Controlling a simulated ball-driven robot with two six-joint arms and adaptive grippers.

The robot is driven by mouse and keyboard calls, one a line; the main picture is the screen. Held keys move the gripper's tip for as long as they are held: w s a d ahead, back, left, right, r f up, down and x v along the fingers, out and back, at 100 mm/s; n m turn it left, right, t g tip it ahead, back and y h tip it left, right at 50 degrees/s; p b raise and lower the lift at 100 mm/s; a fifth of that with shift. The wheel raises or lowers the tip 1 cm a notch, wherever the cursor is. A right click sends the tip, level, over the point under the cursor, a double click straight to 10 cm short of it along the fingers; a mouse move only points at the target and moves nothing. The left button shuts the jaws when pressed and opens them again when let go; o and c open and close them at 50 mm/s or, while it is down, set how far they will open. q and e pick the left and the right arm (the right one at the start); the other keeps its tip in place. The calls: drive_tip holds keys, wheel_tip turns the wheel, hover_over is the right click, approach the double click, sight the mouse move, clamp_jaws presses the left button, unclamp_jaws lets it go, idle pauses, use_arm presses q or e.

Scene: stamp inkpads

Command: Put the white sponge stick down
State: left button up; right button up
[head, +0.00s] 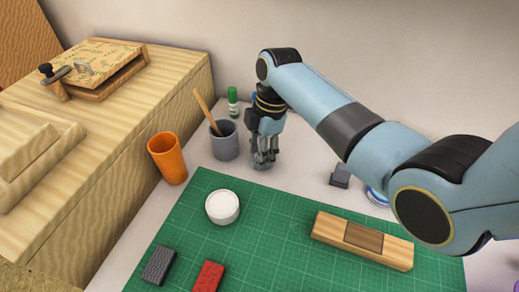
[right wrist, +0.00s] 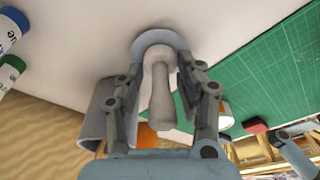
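The white sponge stick (right wrist: 162,95) shows in the right wrist view as a pale grey-white handle. Its near end points toward the camera and its far end meets a round, pale blue-grey dish (right wrist: 160,36). My right gripper (right wrist: 160,75) has a finger on either side of the stick, with visible gaps beside the handle, so it looks open around it. In the head view my right gripper (head: 263,158) points down at the table behind the green mat, and the stick is hidden there. My left gripper is not in view.
A grey cup (head: 225,146) with a wooden stick and an orange cup (head: 167,160) stand left of the gripper. A green-labelled bottle (head: 233,101) stands behind. The green mat (head: 285,240) holds a round white lid (head: 222,207), a wooden block (head: 330,228) and two small pads.

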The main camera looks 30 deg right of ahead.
drive_tip(key=shift+o, duration=1.3)
wheel_tip(320, 180, up, 12)
drive_tip(key=d+p, duration=0.1)
drive_tip(key=d, duration=0.1)
